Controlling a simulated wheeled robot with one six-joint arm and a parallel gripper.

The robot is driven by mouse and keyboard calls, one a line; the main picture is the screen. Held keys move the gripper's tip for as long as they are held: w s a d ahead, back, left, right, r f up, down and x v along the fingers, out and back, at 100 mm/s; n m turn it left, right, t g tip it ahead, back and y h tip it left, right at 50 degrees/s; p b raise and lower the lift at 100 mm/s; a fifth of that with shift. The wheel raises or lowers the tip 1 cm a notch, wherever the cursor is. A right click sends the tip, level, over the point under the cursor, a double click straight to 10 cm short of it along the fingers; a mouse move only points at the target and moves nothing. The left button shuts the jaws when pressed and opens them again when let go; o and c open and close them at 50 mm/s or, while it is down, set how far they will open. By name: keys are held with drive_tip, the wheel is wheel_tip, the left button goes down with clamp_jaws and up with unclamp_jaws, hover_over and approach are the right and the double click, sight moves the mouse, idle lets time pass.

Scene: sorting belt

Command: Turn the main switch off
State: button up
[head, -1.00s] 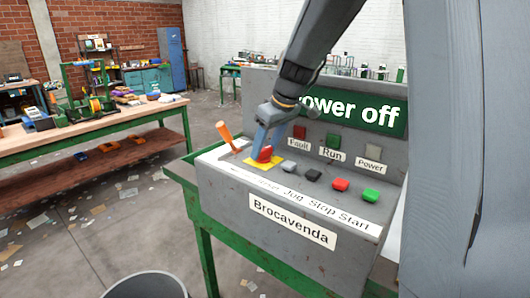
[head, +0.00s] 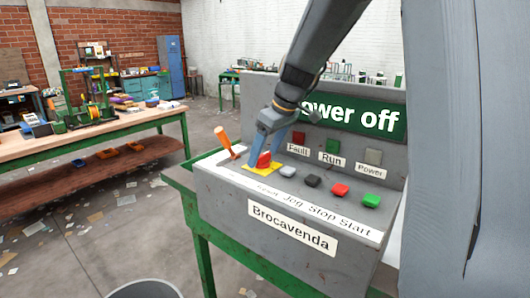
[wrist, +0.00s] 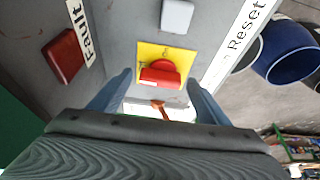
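The main switch (head: 264,160) is a red rotary knob on a yellow plate (head: 249,168), on the sloped top of the grey console. The wrist view shows the red knob (wrist: 160,74) with its grip bar lying roughly across the picture on the yellow plate (wrist: 150,50). My gripper (head: 268,158) is right at the switch. In the wrist view its two blue fingers (wrist: 158,88) stand apart, one on each side of the knob, with a visible gap to it. The console's green display (head: 355,115) reads "ower off", its first letter hidden by my arm.
An orange-handled lever (head: 224,139) stands left of the switch. Grey, black, red and green buttons (head: 340,190) lie to its right. Fault, Run and Power lamps (head: 333,143) sit on the upright panel. A workbench (head: 100,135) stands at left; a round bin (head: 145,290) is below.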

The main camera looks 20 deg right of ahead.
drive_tip(key=b+v, duration=0.1)
drive_tip(key=v, duration=0.6)
drive_tip(key=shift+r+b, duration=0.35)
drive_tip(key=shift+s, duration=0.15)
